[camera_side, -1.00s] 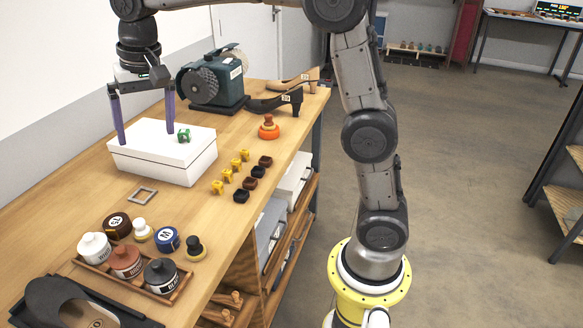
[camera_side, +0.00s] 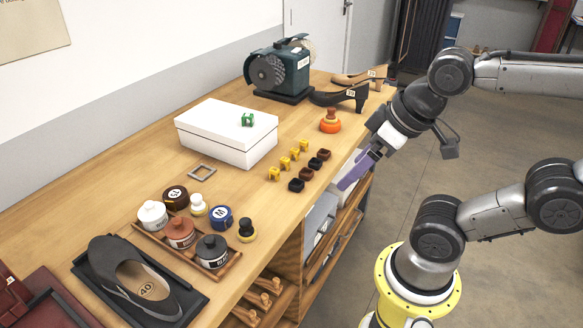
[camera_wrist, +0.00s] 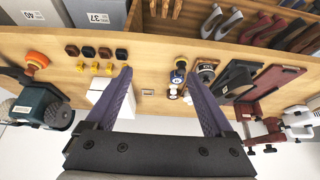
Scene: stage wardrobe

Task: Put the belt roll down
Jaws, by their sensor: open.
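Two rolls could be the belt roll; I cannot tell which is meant. A dark brown one (camera_side: 175,197) with a pale label lies on the bench behind the jar tray. A blue one (camera_side: 221,217) marked M lies to its right. My gripper (camera_side: 345,183) is beyond the bench's front edge, at the side of the shelves, well apart from both rolls. In the wrist view my gripper (camera_wrist: 158,75) shows its two purple fingers spread wide with nothing held between them.
A white box (camera_side: 228,135) with a small green item (camera_side: 247,120) on its lid stands mid-bench. Yellow and dark small pieces (camera_side: 294,153) lie in rows before it. A jar tray (camera_side: 187,250) and shoe (camera_side: 135,278) are nearer. A grinder (camera_side: 282,70) stands behind.

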